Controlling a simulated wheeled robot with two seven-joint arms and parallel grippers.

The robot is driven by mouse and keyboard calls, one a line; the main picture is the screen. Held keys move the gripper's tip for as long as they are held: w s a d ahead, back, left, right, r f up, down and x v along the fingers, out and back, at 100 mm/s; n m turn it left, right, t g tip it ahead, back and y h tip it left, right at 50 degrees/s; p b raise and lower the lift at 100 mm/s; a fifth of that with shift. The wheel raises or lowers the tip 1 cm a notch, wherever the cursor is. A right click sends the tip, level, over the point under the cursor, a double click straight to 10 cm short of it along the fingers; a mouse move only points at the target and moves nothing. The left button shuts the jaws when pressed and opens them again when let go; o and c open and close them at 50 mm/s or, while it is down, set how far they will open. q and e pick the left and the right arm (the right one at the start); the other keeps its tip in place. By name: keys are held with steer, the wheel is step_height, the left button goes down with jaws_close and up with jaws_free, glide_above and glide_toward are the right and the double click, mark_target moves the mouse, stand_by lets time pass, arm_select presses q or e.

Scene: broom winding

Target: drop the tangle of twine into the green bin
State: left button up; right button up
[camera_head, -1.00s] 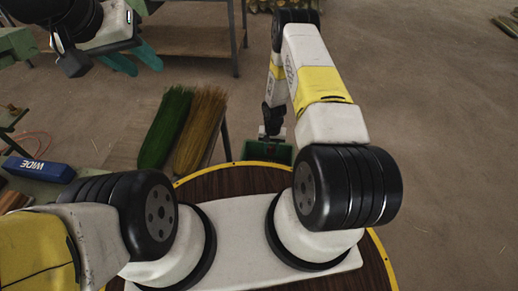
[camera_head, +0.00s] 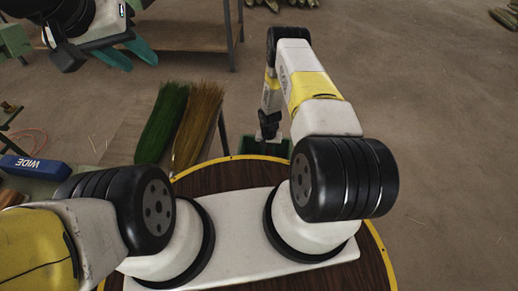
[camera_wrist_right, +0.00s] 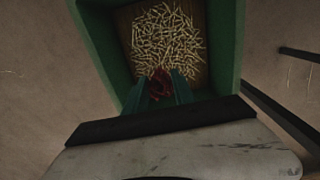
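The green bin (camera_wrist_right: 226,60) fills the upper middle of the right wrist view, seen from above. In the head view the bin (camera_head: 283,148) is partly hidden behind my right arm, just past the round base edge. The red tangle of twine (camera_wrist_right: 160,83) sits between the teal fingers of my right gripper (camera_wrist_right: 162,86), which appears shut on it over the bin's near side. Its exact height above the bin floor is unclear. My left gripper (camera_head: 130,54) is at the upper left of the head view, its teal fingers apart with nothing visible between them.
Many pale short pieces (camera_wrist_right: 168,38) lie on the bin's brown floor. Green bristles (camera_head: 162,124) and brown bristles (camera_head: 197,124) lie left of the bin. A table (camera_head: 185,25) stands behind. Open floor lies at right.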

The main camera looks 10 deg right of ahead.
steer(key=o, duration=0.5)
step_height(320, 180, up, 8)
steer(key=shift+f, duration=0.1)
stand_by(0.5)
